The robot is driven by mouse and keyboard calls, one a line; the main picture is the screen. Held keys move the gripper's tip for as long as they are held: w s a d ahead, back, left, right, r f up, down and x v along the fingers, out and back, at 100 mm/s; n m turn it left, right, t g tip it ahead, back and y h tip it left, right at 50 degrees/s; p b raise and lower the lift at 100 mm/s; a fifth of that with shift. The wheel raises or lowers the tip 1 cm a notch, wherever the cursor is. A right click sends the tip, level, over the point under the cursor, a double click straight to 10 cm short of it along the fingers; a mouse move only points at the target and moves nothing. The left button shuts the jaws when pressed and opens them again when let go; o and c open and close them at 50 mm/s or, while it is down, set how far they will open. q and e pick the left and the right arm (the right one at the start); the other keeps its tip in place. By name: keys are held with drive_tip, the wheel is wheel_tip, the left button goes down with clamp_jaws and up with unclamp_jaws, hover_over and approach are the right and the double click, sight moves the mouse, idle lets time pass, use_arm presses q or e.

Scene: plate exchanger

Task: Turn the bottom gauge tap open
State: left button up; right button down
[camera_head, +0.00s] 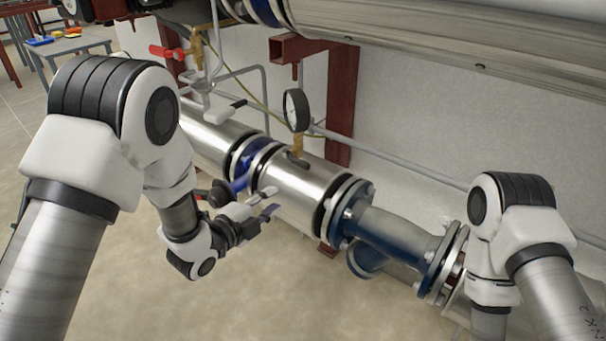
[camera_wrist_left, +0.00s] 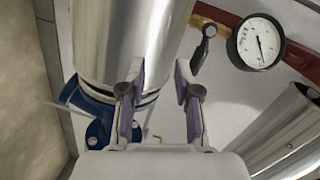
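The pressure gauge (camera_head: 296,110), round and white-faced with a black rim, stands above the lower steel pipe on a brass tap (camera_head: 297,144). A dark tap lever (camera_head: 297,160) shows low on the brass, near the pipe. In the left wrist view the gauge (camera_wrist_left: 260,42) is at the upper right, and the dark lever (camera_wrist_left: 204,46) is beside the brass. My left gripper (camera_head: 268,202) is open and empty, in front of the pipe and below and left of the tap. Its spread fingers also show in the left wrist view (camera_wrist_left: 160,98), apart from the lever. My right gripper is out of view.
The lower steel pipe (camera_head: 300,182) with bolted flanges runs diagonally close to my left gripper. A blue pipe section (camera_head: 392,232) continues it to the right. A red upright (camera_head: 341,100) stands behind the gauge. A red-handled valve (camera_head: 166,52) is at upper left. The floor in front is clear.

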sight(300, 166)
use_arm(q)
drive_tip(key=w+d+r+m+b, duration=0.1)
drive_tip(key=w+d, duration=0.1)
drive_tip(key=w+d+r+m+h+b, duration=0.1)
drive_tip(key=w+d+r, duration=0.1)
drive_tip(key=w, duration=0.1)
drive_tip(key=w+d+r+m+h+b, duration=0.1)
drive_tip(key=w+d+r, duration=0.1)
drive_tip(key=d, duration=0.1)
drive_tip(key=shift+w+m+t, duration=0.25)
drive_tip(key=shift+m+t, duration=0.05)
drive_tip(key=shift+t, duration=0.1)
drive_tip(key=shift+a, duration=0.1)
clamp_jaws()
